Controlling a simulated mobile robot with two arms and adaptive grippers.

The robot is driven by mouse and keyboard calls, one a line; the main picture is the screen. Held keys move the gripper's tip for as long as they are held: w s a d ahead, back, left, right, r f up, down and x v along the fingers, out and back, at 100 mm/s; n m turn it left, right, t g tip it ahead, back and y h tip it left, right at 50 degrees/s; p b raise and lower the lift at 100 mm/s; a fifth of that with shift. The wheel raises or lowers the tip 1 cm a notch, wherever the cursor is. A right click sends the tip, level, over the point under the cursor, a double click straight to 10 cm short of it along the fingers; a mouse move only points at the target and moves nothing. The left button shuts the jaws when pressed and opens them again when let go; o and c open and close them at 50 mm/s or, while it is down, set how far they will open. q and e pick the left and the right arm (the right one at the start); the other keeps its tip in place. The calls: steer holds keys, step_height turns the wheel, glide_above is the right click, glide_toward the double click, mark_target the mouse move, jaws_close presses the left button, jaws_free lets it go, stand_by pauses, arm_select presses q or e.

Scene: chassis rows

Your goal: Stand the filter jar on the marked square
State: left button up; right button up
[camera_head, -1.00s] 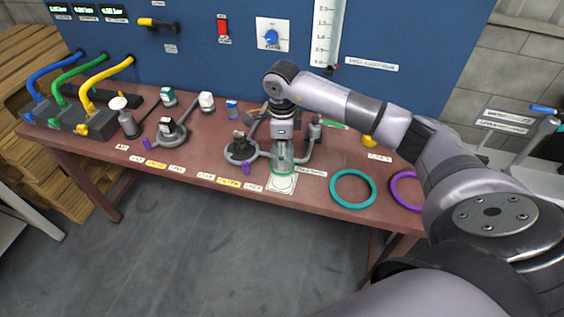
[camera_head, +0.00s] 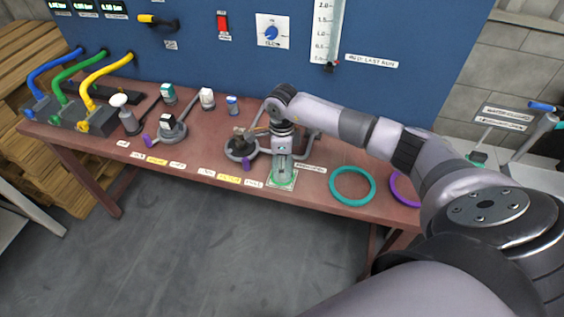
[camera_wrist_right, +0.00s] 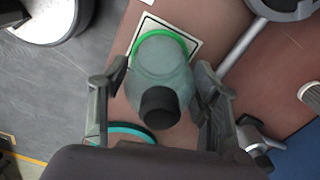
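The filter jar (camera_head: 281,168) is a clear, greenish jar with a green ring at its base. It is upright over the marked square (camera_head: 272,184), a white card with a dark outline. In the right wrist view the jar (camera_wrist_right: 158,72) shows a dark top, and its green ring lies over the outlined square (camera_wrist_right: 190,47). I cannot tell whether its base touches the card. My right gripper (camera_head: 283,152) comes from above, its two fingers (camera_wrist_right: 162,75) on either side of the jar and close against it. My left gripper is not in view.
A round grey stand (camera_head: 240,148) with a purple knob is just left of the jar. A teal ring (camera_head: 352,199) and a purple ring lie to the right. Small bottles and hoses fill the bench's left side. Label cards line the front edge.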

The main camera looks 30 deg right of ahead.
steer(key=o, duration=0.3)
steer(key=shift+o, duration=0.2)
steer(key=shift+r, duration=0.25)
steer(key=shift+w+r, duration=0.1)
steer(key=shift+r, duration=0.2)
step_height(320, 180, up, 11)
steer(key=b, duration=0.3)
steer(key=shift+f, duration=0.2)
steer(key=shift+r, duration=0.3)
stand_by(0.3)
